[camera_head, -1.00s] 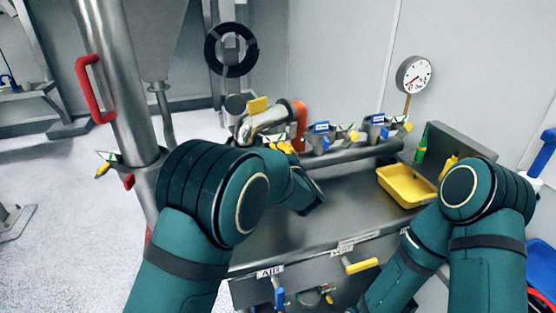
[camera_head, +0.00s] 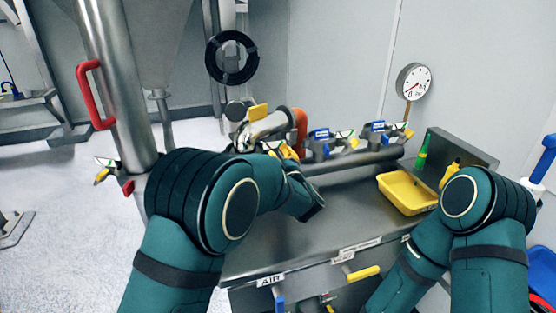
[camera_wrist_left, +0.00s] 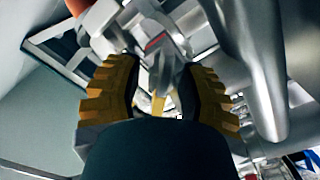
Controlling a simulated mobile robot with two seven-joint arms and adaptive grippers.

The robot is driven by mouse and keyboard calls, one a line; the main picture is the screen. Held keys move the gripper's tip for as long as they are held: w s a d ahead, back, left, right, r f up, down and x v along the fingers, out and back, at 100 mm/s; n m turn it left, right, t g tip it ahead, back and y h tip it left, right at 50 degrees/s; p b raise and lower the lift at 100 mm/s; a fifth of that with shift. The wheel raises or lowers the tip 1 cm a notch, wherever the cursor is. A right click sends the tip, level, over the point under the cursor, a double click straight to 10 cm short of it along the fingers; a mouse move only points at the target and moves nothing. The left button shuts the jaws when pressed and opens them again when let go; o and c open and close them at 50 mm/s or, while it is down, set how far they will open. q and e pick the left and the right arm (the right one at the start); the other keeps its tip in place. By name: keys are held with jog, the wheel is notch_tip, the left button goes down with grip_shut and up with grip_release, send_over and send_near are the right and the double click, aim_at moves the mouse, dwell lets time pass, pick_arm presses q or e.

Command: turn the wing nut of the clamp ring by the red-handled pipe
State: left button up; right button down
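The red-handled pipe (camera_head: 118,95) is a steel upright at the left of the head view, with a red handle (camera_head: 85,97). Low on it is a clamp ring (camera_head: 112,163) with a yellow-tipped wing nut (camera_head: 101,177) on its left side and a red piece (camera_head: 128,187) below. My left gripper (camera_head: 286,152) is well to the right of it, by a steel pipe elbow over the bench, partly hidden by my arm. In the left wrist view its yellow fingers (camera_wrist_left: 160,95) are apart, with a metal fitting (camera_wrist_left: 165,72) in front of the gap.
Steel elbow (camera_head: 265,125) with an orange section and several blue-tagged clamps line the back of the bench (camera_head: 345,205).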

pick_arm(q)
jog(key=shift+d+f, duration=0.1)
jog(key=shift+f, duration=0.05)
jog(key=shift+s, duration=0.2)
jog(key=v, duration=1.1)
jog(key=shift+s, duration=0.3)
jog(key=shift+d, duration=0.1)
